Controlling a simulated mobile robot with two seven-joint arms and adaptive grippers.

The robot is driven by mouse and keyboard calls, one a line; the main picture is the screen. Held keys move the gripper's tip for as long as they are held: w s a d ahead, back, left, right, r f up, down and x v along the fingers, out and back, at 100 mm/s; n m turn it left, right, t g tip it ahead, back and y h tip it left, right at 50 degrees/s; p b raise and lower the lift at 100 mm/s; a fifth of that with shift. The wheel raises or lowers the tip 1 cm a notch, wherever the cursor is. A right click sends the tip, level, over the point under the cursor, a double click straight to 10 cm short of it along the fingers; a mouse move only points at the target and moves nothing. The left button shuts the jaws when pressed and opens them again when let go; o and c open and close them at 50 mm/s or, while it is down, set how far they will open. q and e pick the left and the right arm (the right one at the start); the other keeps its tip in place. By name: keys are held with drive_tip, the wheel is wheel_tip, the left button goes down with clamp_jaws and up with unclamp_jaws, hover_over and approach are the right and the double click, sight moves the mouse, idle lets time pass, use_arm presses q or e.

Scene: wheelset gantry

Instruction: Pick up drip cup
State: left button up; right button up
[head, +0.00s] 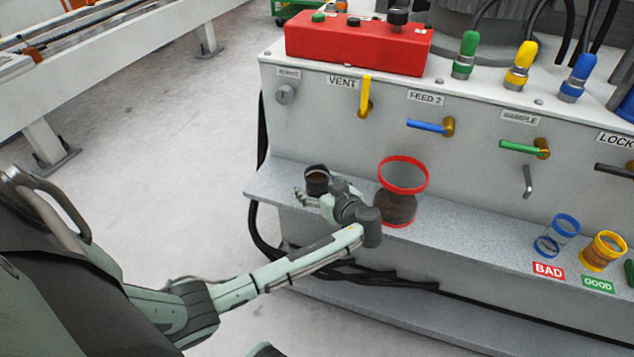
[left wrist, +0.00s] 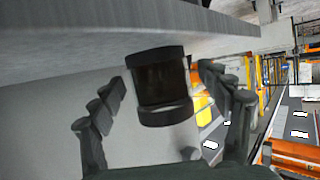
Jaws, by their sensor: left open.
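A small dark cup with a black rim, which I take as the drip cup (head: 317,181), stands upright at the left end of the grey ledge. My left gripper (head: 322,198) is open beside it, with its fingers near the cup's sides. In the left wrist view the dark cup (left wrist: 161,84) sits between the two spread fingers, with a gap on each side. Contact between fingers and cup does not show. My right gripper is not in view.
A larger red-rimmed clear cup (head: 400,178) with dark contents stands right of the gripper on the ledge (head: 470,235). Blue (head: 557,235) and yellow (head: 604,250) cups stand further right by BAD and GOOD labels. Levers stick out from the panel above.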

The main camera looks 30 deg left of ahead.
use_arm(q)
drive_tip(key=shift+w+a+f, duration=0.15)
drive_tip(key=shift+w+a, duration=0.05)
drive_tip(key=shift+a, duration=0.1)
drive_tip(key=shift+c, duration=0.3)
drive_tip(key=c, duration=1.3)
